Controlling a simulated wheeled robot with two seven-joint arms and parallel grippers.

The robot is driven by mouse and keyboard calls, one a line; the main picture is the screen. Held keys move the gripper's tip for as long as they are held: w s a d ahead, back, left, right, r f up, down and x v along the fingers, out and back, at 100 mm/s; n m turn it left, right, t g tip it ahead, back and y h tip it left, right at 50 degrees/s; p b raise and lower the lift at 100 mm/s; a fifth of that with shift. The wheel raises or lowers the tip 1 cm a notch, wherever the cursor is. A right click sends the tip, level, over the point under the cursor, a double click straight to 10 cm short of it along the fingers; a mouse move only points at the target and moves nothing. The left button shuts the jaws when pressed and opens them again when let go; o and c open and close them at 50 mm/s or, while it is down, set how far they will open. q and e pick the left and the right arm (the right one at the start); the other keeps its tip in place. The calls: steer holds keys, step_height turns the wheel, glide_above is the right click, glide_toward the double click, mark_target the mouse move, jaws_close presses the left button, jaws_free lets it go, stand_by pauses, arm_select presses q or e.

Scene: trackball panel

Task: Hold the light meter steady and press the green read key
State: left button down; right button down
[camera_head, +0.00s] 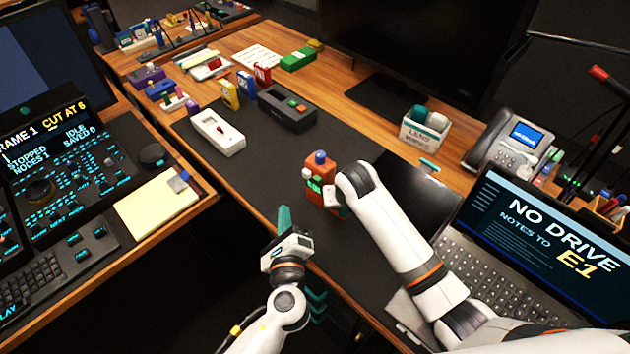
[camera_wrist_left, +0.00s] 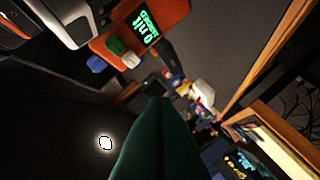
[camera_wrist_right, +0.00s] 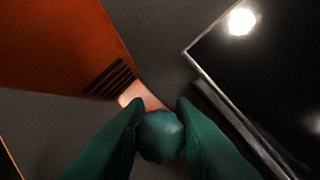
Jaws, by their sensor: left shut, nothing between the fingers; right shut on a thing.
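The light meter (camera_head: 314,178) is an orange upright box with a blue dome on top, on the dark mat. In the left wrist view its orange body (camera_wrist_left: 158,22) shows a lit green-text screen beside green (camera_wrist_left: 115,45), blue and white keys. My right gripper (camera_wrist_right: 160,125) is shut on a rounded teal piece that seems part of the meter; in the head view my arm mostly hides this grip. My left gripper (camera_head: 284,214) is shut and empty, its teal fingers pointing up, left of and nearer than the meter, apart from it.
A laptop (camera_head: 510,250) and a dark glossy panel (camera_head: 415,190) lie to the right. A white device (camera_head: 218,132) and a black box (camera_head: 287,105) sit further back on the mat. The mat left of the meter is clear. The desk's front edge runs under my left gripper.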

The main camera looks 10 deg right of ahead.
mark_target(314, 181)
arm_select(q)
steer(key=shift+w+d, duration=2.5)
steer(key=shift+d, duration=0.3)
steer(key=shift+w+d, duration=0.3)
steer(key=shift+w+d+r, duration=0.15)
steer(key=shift+w+d, duration=0.4)
steer(key=shift+d, duration=0.05)
stand_by(1.2)
steer(key=shift+s+a, duration=0.8)
steer(key=shift+a, duration=0.1)
steer(key=shift+s, duration=0.1)
steer(key=s+a, duration=0.1)
steer(key=a, duration=0.1)
steer(key=s+a, duration=0.1)
steer(key=s, duration=0.1)
steer(key=shift+s+a, duration=0.15)
steer(key=shift+a, duration=0.2)
